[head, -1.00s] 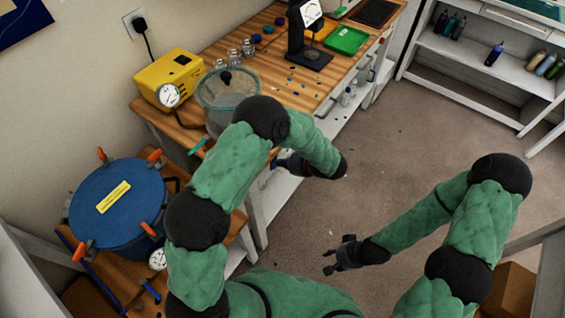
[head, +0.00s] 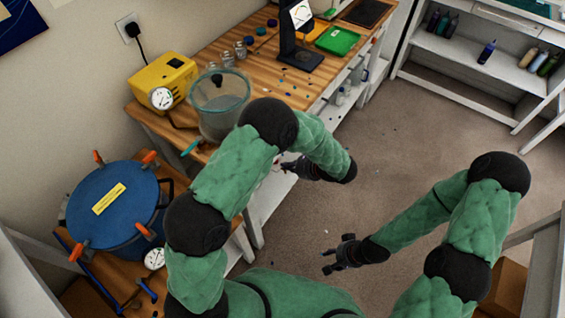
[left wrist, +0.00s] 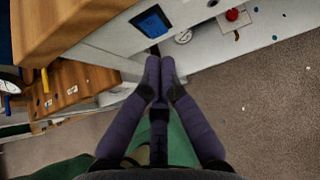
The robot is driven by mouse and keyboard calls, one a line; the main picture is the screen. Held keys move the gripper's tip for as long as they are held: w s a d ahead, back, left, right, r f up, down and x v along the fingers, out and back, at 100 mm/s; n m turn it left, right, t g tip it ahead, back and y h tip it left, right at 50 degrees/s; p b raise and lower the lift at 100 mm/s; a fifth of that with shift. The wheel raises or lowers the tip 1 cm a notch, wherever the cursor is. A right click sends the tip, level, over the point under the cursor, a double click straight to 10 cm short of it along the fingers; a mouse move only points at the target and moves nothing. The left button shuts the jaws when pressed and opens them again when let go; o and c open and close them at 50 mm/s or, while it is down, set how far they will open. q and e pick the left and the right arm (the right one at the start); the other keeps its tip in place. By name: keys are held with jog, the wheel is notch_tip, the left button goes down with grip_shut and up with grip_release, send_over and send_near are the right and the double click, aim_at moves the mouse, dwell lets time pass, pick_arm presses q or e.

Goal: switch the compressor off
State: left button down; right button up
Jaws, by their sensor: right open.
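No unit is clearly marked as the compressor. A yellow machine (head: 176,72) with a round gauge stands at the back left of the wooden bench, plugged into the wall. In the left wrist view a red knob (left wrist: 232,14) shows on a pale surface near a small dial (left wrist: 183,36) and a blue panel (left wrist: 152,21). My left gripper (head: 289,165) is beside the bench's front edge; in the left wrist view its two purple fingers (left wrist: 159,66) are together with nothing seen between them. My right gripper (head: 335,256) is open and empty above the floor.
A blue pot (head: 112,207) with orange clamps stands at the left. A clear chamber (head: 219,105) stands at the bench's near end, close to my left arm. A green tray (head: 337,40) lies farther back.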

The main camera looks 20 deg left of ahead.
pick_arm(q)
jog(key=s+d+r+p, duration=0.1)
jog(key=d+r, duration=0.3)
jog(key=r, duration=0.2)
jog(key=shift+s+r+p, duration=0.25)
jog(key=shift+s+p, duration=0.05)
jog(key=s+a+f+n+g+h, duration=0.2)
jog(key=s+f+n+h, duration=1.1)
jog(key=s+f+n, duration=0.7)
jog(key=shift+s+f+n+g+h, duration=0.25)
jog(key=shift+n+g, duration=0.25)
jog(key=shift+n, duration=1.7)
jog(key=shift+r, duration=0.1)
